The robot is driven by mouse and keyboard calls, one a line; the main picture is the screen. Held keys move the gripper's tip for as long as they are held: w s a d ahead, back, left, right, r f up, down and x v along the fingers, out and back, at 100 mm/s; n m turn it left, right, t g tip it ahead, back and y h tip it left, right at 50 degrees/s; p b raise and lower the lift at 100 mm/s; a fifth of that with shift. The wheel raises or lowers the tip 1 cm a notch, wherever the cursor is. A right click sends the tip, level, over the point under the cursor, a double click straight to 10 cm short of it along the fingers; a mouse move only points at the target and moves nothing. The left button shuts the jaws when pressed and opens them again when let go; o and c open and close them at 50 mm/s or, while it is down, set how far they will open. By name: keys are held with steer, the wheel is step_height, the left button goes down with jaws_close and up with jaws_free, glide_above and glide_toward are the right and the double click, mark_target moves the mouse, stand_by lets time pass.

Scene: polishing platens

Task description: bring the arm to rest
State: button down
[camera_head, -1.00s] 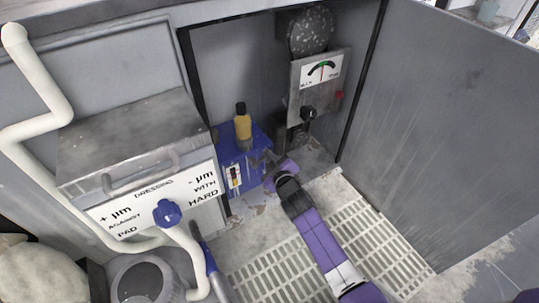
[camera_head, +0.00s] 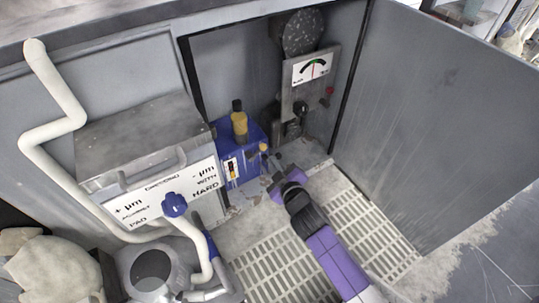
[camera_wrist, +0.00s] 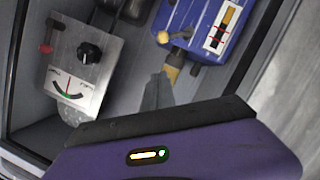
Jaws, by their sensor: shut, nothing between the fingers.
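My purple arm reaches up from the bottom of the head view. My gripper (camera_head: 273,165) is dark and sits in front of the open cabinet, close to the right side of a blue box (camera_head: 228,168). In the wrist view the gripper (camera_wrist: 157,88) shows as dark fingers, closed together, with nothing held. The blue box (camera_wrist: 207,30) is beyond the fingers there, with a brass-coloured fitting (camera_wrist: 174,66) near the tips. I cannot tell whether the fingers touch the fitting.
A gauge panel (camera_head: 306,85) with a black knob stands at the cabinet's back right. A yellow bottle (camera_head: 239,127) is on the blue box. A labelled grey box (camera_head: 150,155), white pipes (camera_head: 55,85) and a blue-knobbed valve (camera_head: 174,205) are left. A slatted grate (camera_head: 270,272) lies below.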

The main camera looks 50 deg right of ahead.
steer(key=shift+s+a+r, duration=0.1)
steer(key=shift+s+a, duration=0.05)
steer(key=shift+s, duration=0.15)
steer(key=s+a+r+m+t+y, duration=0.2)
steer(key=s+a+r+t+y, duration=0.15)
steer(key=s+a+r, duration=0.9)
steer(key=s+a+r+g+y, duration=0.15)
steer(key=s+a, duration=0.25)
steer(key=s, duration=0.5)
steer(key=s+a+r+y, duration=0.2)
steer(key=s+a, duration=0.2)
steer(key=s, duration=0.5)
step_height(320, 180, up, 25)
steer(key=p, duration=2.6)
steer(key=shift+g, duration=0.3)
